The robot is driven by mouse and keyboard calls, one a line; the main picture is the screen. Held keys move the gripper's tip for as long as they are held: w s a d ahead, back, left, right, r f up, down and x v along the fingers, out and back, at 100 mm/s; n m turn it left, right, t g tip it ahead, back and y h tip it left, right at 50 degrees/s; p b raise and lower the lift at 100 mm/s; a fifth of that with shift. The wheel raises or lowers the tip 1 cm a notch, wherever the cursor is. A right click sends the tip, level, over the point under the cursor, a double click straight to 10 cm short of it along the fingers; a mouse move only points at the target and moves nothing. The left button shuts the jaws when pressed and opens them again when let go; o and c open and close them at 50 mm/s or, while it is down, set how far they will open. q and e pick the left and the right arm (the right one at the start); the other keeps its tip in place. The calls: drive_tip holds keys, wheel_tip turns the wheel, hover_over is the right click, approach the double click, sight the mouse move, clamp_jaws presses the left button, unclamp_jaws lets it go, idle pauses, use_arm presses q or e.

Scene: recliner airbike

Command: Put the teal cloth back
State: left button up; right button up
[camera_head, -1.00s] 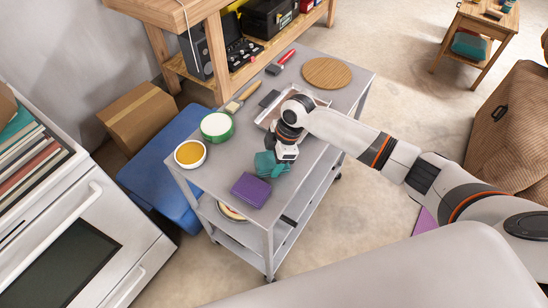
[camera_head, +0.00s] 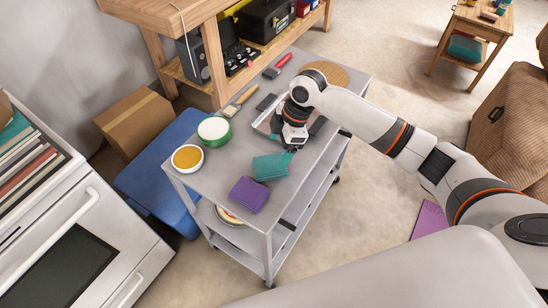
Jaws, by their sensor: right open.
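The teal cloth (camera_head: 271,167) lies folded on the grey metal cart top (camera_head: 215,178), near its front right edge. A purple cloth or sponge (camera_head: 249,194) lies just in front of it at the cart corner. My right gripper (camera_head: 291,150) points down just behind and to the right of the teal cloth. It is open, and its fingers are small and partly dark in the view. The cloth looks apart from the fingers, though its far corner is close to them. My left gripper is not in view.
A green-rimmed tub (camera_head: 214,130) and a bowl of yellow stuff (camera_head: 188,158) stand at the cart's left. A metal tray (camera_head: 262,127) is partly behind my gripper. Brushes (camera_head: 240,101), a red-handled tool (camera_head: 278,66) and a round wooden board (camera_head: 325,72) lie farther back.

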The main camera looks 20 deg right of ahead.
drive_tip(key=shift+v, duration=2.35)
